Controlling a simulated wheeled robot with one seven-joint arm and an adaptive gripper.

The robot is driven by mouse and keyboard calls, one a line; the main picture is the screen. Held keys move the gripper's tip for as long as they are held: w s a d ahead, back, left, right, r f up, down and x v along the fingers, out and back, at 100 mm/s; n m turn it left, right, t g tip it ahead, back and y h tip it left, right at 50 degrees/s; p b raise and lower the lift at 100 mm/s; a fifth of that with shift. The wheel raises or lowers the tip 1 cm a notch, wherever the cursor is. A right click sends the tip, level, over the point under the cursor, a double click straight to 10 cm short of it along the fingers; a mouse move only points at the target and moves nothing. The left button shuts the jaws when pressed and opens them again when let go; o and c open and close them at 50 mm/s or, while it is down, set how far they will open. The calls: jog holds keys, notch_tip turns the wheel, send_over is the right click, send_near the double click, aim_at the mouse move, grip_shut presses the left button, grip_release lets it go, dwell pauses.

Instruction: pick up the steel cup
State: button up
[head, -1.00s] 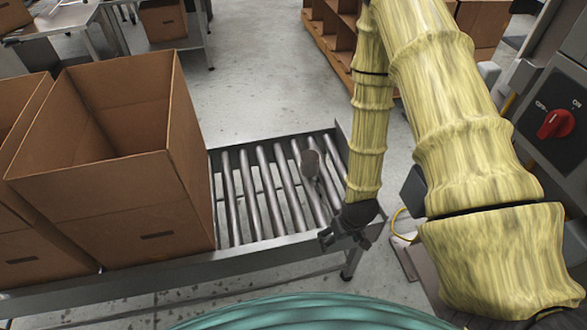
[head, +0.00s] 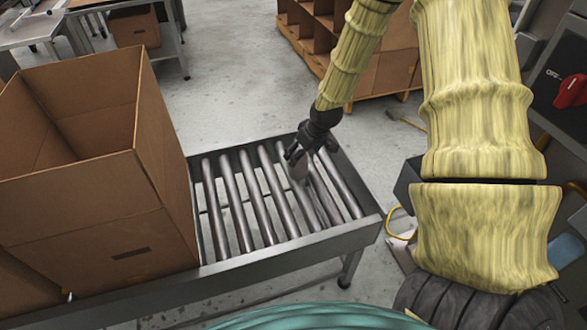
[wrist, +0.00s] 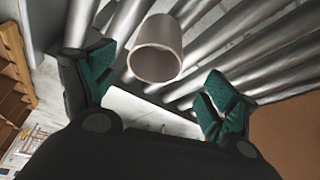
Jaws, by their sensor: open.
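The steel cup (wrist: 156,52) is a grey open-mouthed cylinder in the wrist view, at the top middle, with its mouth turned toward the camera. It lies in the gap between my two spread fingers, just beyond the fingertips. My gripper (wrist: 158,92) is open and empty, with green pads on both fingers. In the head view my gripper (head: 297,152) is over the roller conveyor (head: 283,252), at the cup (head: 300,172), and hides part of it. Whether the fingers touch the cup cannot be told.
A large open cardboard box (head: 90,215) stands on the conveyor to the left. A wooden shelf unit (head: 345,60) is behind the conveyor. A control panel with a red switch (head: 572,91) is at the right. The rollers between box and cup are clear.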

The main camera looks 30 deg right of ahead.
jog(key=x, duration=0.4)
jog(key=shift+f, duration=0.15)
jog(key=shift+w+b+x, duration=0.2)
jog(key=shift+b+x, duration=0.05)
jog(key=shift+x, duration=1.1)
jog(key=shift+w+b+x, duration=0.2)
jog(key=shift+b+x, duration=0.05)
jog(key=shift+x, duration=1.1)
jog(key=shift+d+r, duration=0.2)
jog(key=c, duration=1.1)
jog(key=shift+c, duration=0.2)
jog(key=shift+r, duration=0.15)
